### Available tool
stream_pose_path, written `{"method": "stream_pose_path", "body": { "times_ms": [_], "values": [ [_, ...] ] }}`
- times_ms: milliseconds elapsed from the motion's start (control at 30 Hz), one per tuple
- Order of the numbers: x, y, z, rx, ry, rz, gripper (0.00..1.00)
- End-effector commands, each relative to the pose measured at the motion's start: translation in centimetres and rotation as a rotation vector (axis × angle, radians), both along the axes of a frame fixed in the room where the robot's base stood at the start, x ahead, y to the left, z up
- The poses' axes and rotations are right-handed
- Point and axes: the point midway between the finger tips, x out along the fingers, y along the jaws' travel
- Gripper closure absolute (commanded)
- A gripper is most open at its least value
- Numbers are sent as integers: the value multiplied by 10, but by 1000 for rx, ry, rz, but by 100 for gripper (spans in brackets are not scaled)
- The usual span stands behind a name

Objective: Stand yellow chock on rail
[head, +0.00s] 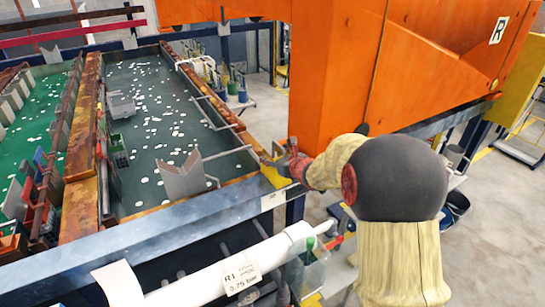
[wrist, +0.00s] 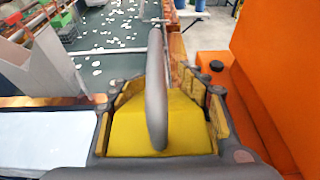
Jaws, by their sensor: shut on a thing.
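My gripper (head: 283,160) is at the right end of the blue-grey rail (head: 150,240) along the near edge of the tanks, beside the orange machine. In the wrist view, my gripper (wrist: 165,108) has its two fingers on either side of the yellow chock (wrist: 185,125) and is shut on it. In the head view, a small yellow face of the chock (head: 273,176) shows below the fingers, at the rail's end. I cannot tell whether the chock touches the rail.
The large orange machine (head: 335,70) stands close on the right of my gripper. A bent grey plate (head: 184,178) hangs over the dark tank to the left. A white pipe (head: 220,268) with a label runs in front of the rail. Pale scraps float in the tanks.

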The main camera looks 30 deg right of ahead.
Motion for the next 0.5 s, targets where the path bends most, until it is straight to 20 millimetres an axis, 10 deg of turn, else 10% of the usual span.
{"method": "stream_pose_path", "body": {
  "times_ms": [500],
  "values": [
    [0, 0, 0, 0, -1, 0, 30]
  ]
}}
